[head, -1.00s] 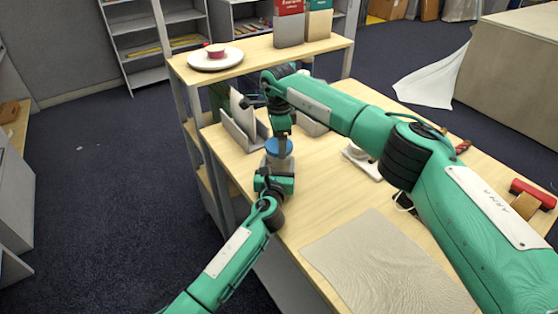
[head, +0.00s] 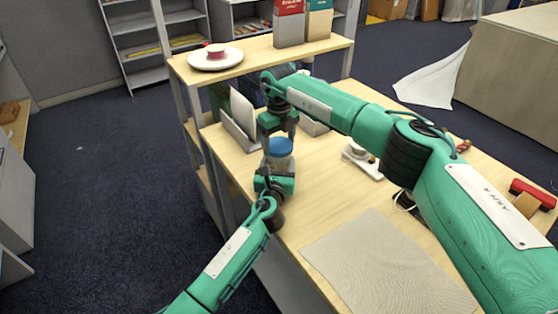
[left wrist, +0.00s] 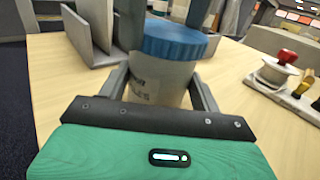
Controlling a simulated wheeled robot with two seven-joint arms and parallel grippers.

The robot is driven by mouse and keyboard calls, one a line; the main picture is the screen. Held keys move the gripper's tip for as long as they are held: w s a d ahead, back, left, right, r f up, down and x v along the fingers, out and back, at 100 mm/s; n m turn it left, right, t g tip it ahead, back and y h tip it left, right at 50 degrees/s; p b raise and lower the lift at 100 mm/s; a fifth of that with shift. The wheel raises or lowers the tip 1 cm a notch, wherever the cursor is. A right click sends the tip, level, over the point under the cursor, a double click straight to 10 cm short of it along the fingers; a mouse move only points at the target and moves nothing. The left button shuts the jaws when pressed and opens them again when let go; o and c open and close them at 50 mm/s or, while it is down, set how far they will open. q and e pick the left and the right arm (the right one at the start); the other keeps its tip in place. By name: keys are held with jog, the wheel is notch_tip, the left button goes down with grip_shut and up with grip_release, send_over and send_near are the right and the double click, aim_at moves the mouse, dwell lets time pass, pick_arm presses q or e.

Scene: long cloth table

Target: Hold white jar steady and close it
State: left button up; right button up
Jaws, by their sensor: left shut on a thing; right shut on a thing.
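The white jar (head: 281,163) stands upright near the table's left edge, with a blue lid (head: 279,146) on top. In the left wrist view the jar body (left wrist: 158,80) has dark print and the blue ribbed lid (left wrist: 174,42) sits on it. I cannot tell how tightly the lid is seated. My left gripper (head: 277,171) is shut around the jar body, one finger on each side. My right gripper (head: 283,133) points down from above, shut on the lid, with its fingers on opposite sides of it in the left wrist view.
A grey holder with upright boards (head: 240,117) stands just behind the jar. A white tray (head: 363,160) with small items lies to the right. A grey cloth mat (head: 378,262) covers the front. A raised shelf (head: 262,52) bears a plate (head: 215,60).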

jog(key=m, duration=0.2)
jog(key=shift+m, duration=0.4)
jog(key=o, duration=1.2)
jog(key=shift+c, duration=0.2)
notch_tip(320, 180, up, 12)
pick_arm(q)
jog(key=o, duration=2)
jog(key=shift+c, duration=0.2)
